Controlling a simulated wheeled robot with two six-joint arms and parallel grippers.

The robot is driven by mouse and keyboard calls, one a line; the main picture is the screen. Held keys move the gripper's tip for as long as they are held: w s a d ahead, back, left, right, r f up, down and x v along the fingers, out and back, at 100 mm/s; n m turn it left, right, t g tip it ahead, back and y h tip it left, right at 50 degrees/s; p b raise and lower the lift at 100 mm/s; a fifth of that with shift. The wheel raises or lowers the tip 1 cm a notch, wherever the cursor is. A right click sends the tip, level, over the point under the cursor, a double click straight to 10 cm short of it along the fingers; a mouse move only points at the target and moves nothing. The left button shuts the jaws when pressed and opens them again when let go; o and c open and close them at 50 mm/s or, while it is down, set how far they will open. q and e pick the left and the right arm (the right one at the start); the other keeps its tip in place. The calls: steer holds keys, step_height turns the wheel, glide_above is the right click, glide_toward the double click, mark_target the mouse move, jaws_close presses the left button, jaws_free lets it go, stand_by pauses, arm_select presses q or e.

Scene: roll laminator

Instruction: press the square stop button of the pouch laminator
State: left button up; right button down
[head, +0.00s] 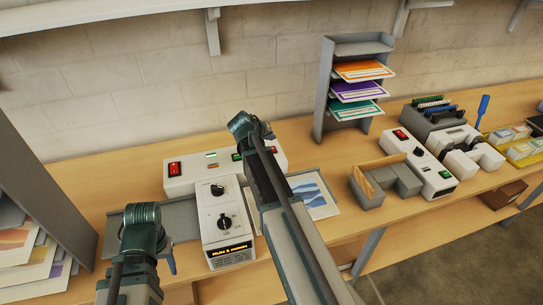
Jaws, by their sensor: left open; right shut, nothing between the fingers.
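The pouch laminator (190,183) is a white machine on the bench, left of centre. It has a red rocker switch (174,169) at its left end, a green button (237,156) and a small red button (274,150) towards its right end. The red button's exact shape is too small to tell. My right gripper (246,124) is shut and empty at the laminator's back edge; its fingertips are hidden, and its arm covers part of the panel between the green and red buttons. My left gripper (141,214) is open, left of the laminator's front, with fingertips not clearly visible.
A front unit (230,233) has two dials and an amber display. A printed sheet (318,198) lies to the right. A paper rack (325,90), grey block holder (376,195) and second white device (430,165) stand further right. A grey divider (40,180) borders the left.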

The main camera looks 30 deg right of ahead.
mark_target(274, 147)
arm_select(q)
steer(key=shift+f+b, duration=0.75)
steer(key=shift+f, duration=0.55)
arm_select(e)
steer(key=shift+f, duration=1.3)
arm_select(q)
steer(key=shift+f, duration=0.15)
arm_select(e)
steer(key=shift+f, duration=0.15)
arm_select(q)
steer(key=shift+f+b, duration=0.25)
steer(key=shift+b, duration=0.2)
arm_select(e)
steer(key=shift+f, duration=0.25)
arm_select(q)
steer(key=shift+f+b, duration=0.4)
steer(key=shift+f, duration=0.05)
arm_select(e)
steer(key=shift+f, duration=0.45)
arm_select(q)
steer(key=shift+r, duration=0.1)
arm_select(e)
steer(key=shift+r, duration=0.15)
arm_select(q)
steer(key=shift+r+p, duration=0.75)
steer(key=shift+p, duration=0.1)
arm_select(e)
steer(key=shift+r, duration=0.7)
